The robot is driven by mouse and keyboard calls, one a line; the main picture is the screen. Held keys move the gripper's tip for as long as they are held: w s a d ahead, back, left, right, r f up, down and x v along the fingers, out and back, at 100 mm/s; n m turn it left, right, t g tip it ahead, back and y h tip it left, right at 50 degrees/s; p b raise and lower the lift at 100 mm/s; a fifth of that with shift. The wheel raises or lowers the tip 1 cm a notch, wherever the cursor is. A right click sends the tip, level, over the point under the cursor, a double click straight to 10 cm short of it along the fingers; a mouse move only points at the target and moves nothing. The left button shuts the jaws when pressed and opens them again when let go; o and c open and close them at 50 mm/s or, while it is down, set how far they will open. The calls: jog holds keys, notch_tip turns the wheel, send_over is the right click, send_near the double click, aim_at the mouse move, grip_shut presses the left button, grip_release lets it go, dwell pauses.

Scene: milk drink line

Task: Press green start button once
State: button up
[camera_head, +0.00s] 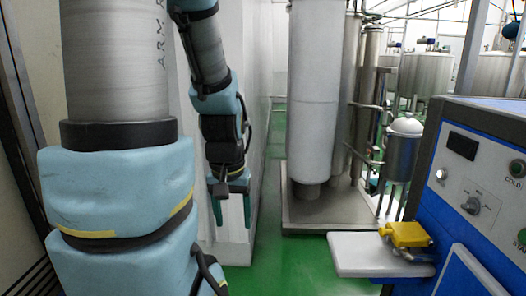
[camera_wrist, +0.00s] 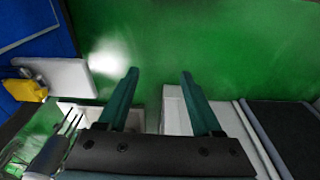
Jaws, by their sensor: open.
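The blue and grey machine panel (camera_head: 455,200) stands at the right of the head view. A round green button (camera_head: 521,236) shows at its right edge, partly cut off by the frame, with lettering below that seems to read START. Another green button (camera_head: 517,168) sits above it by the word COLD. My gripper (camera_head: 231,212) hangs pointing down, left of the panel and well apart from it. In the wrist view my gripper (camera_wrist: 160,72) is open, its two dark green fingers apart with nothing between them. No button shows in the wrist view.
A white shelf (camera_head: 365,255) juts from the panel, with a yellow part (camera_head: 406,234) above it. A knob (camera_head: 472,205) and dark display (camera_head: 462,146) are on the panel. A steel tank (camera_head: 315,100) stands behind on a metal base. Green floor (camera_head: 285,260) lies open between.

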grip_shut()
dwell(0.3)
dwell(0.9)
